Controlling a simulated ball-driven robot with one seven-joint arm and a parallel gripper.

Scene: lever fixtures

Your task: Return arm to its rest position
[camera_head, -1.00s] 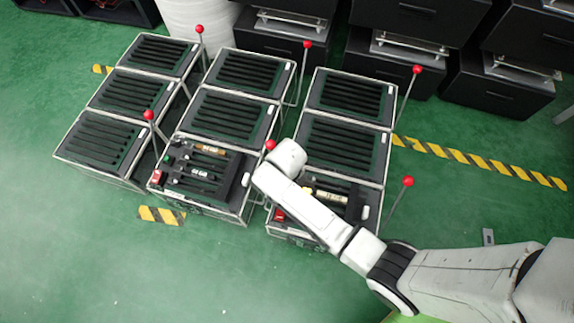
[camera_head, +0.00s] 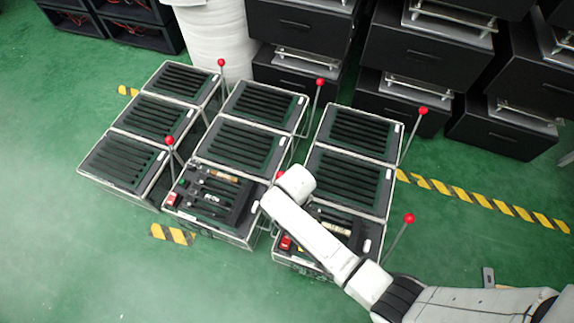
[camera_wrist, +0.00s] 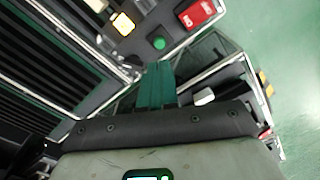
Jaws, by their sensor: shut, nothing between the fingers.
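My white arm (camera_head: 318,237) reaches from the lower right over the front fixtures in the head view. Its far end is above the gap between the front middle and front right units. My gripper's fingers are hidden in that view. In the wrist view my gripper (camera_wrist: 158,70) shows two teal fingers side by side, shut with nothing between them. Beyond the fingertips are a red switch (camera_wrist: 197,12), a green button (camera_wrist: 158,44) and a lit yellow-white square (camera_wrist: 123,24) on a dark panel. I cannot tell whether the fingers touch anything.
Black-topped fixtures stand in three columns, with red-knobbed levers (camera_head: 423,110) (camera_head: 409,218) rising beside them. One red knob (camera_head: 279,175) is close to my arm's end. Black cabinets (camera_head: 420,45) and a white roll (camera_head: 207,40) stand behind. Green floor (camera_head: 110,265) is clear at front left.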

